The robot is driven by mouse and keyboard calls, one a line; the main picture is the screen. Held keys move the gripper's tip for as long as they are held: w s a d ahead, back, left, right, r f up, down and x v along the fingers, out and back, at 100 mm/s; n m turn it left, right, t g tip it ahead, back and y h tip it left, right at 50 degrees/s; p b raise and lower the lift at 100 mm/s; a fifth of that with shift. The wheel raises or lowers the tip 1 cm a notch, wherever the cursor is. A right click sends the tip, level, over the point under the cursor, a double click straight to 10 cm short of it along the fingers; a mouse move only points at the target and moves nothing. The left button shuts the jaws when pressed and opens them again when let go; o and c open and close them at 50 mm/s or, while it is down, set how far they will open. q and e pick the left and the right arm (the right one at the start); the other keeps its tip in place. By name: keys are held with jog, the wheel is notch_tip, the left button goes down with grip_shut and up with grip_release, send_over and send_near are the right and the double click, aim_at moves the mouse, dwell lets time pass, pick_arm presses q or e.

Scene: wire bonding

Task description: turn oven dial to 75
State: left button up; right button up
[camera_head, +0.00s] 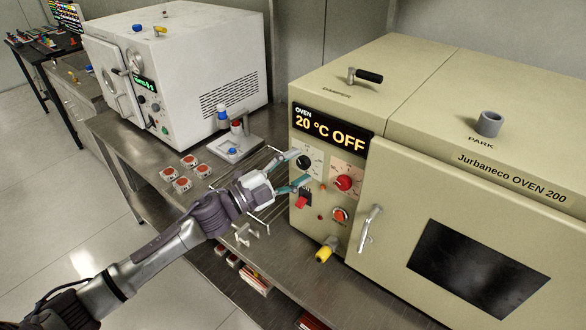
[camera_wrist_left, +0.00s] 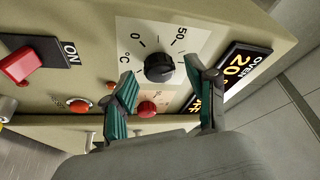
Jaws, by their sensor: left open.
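The beige oven (camera_head: 470,190) stands at the right, and its display (camera_head: 331,130) reads 20 °C OFF. The black temperature dial (camera_head: 304,162) is on the front panel below the display. In the left wrist view the dial (camera_wrist_left: 159,67) sits on a white plate marked 0, 50 and °C. My left gripper (camera_head: 296,170) is open in front of the panel. In the left wrist view its two teal-padded fingers (camera_wrist_left: 160,76) appear on either side of the dial; I cannot tell whether they touch it. My right gripper is not in view.
Near the dial are a red knob (camera_head: 344,182), a red switch (camera_head: 304,199) labelled ON in the wrist view, and a door handle (camera_head: 369,228). A yellow-tipped fitting (camera_head: 325,252) sticks out below. A wire rack and red-topped pieces (camera_head: 182,183) lie on the steel table left.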

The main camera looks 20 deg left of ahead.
pick_arm(q)
jog(key=v, duration=1.2)
